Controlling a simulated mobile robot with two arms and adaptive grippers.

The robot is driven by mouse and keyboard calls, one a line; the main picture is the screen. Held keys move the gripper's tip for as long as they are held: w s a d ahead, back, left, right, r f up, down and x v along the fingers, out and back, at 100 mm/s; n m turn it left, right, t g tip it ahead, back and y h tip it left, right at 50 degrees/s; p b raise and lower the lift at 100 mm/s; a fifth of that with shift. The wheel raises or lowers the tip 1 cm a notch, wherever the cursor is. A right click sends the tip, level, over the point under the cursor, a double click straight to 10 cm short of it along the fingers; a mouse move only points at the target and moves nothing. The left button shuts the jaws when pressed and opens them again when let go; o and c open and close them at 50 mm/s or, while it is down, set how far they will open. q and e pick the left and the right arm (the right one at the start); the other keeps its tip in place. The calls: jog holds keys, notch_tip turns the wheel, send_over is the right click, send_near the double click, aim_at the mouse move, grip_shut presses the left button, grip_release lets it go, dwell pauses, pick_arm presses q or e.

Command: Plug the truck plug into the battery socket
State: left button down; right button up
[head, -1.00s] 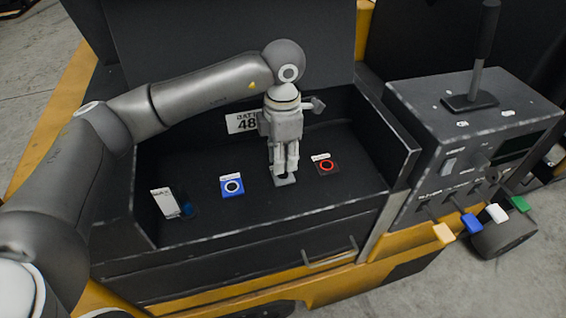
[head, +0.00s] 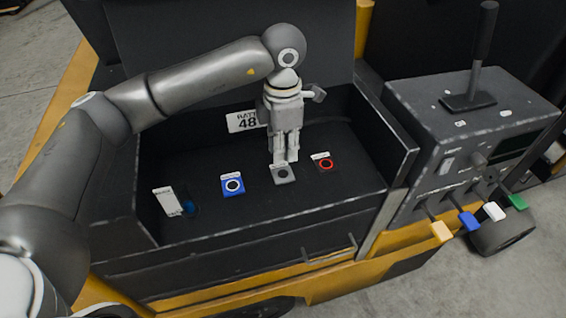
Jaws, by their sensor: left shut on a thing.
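My left gripper (head: 285,159) comes down into the open dark battery bay, fingers pointing down and close together. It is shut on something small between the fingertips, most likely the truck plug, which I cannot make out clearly. Just below and in front of the fingertips is a grey square socket (head: 283,175) with a dark ring and a small label. A blue socket (head: 232,185) lies to its left and a red-ringed dark socket (head: 323,163) to its right, both labelled. I cannot tell which is the battery socket. My right gripper is not in view.
A white plate (head: 167,202) stands by a dark blue round part at the bay's left. A "BATT 48" label (head: 244,121) is on the back wall. The bay's walls enclose the sockets. A control box (head: 470,120) with a joystick and coloured levers stands right.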

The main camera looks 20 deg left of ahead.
pick_arm(q)
jog(key=shift+r+p, duration=1.25)
jog(key=shift+r, duration=1.75)
